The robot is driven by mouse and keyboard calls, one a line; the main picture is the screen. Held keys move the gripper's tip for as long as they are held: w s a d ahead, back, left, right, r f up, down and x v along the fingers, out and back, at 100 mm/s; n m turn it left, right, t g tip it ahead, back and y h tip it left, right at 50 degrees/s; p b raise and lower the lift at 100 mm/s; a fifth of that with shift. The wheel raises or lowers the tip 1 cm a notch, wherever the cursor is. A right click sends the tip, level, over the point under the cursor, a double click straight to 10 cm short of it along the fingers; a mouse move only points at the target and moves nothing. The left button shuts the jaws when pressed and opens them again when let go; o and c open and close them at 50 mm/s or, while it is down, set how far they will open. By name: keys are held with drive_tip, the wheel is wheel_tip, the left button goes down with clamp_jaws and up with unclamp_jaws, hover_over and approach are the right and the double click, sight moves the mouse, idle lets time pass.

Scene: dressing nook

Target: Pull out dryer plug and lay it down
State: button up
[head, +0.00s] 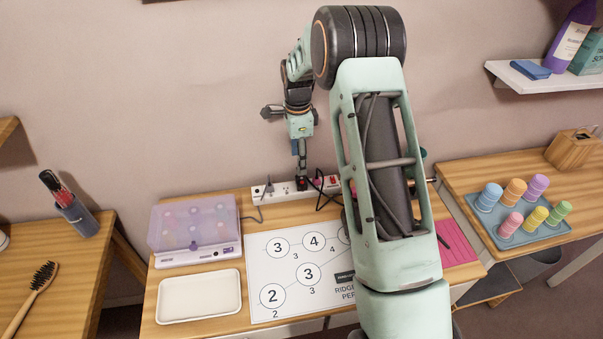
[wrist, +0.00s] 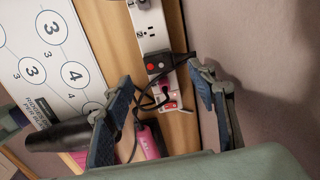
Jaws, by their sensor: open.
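A white power strip (head: 262,191) lies along the back of the middle table; it also shows in the wrist view (wrist: 150,28). In the wrist view a black plug (wrist: 176,60) sits in it with a black cord, and a purple-pink plug (wrist: 166,84) sits beside it. Which plug is the dryer's I cannot tell for sure. A dark cylinder (wrist: 58,136), perhaps the dryer's barrel, lies at lower left. My gripper (wrist: 160,76) is open and empty, its fingers on either side of the plugs. In the head view my gripper (head: 302,176) points down at the strip.
A lilac-lidded box (head: 195,225), a white tray (head: 198,296) and a numbered sheet (head: 290,285) lie on the table. A pink mat (head: 458,243) is partly behind my arm. The wall is close behind the strip. The white tray looks empty.

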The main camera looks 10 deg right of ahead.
sight(301, 179)
drive_tip(key=shift+d+f, duration=0.4)
drive_tip(key=shift+f, duration=0.1)
drive_tip(key=shift+s+f, duration=0.1)
drive_tip(key=shift+f, duration=0.05)
wheel_tip(301, 179, down, 8)
drive_tip(key=b, duration=0.4)
drive_tip(key=shift+b, duration=0.4)
drive_tip(key=shift+c, duration=0.2)
idle(1.1)
clamp_jaws()
drive_tip(key=shift+r, duration=0.2)
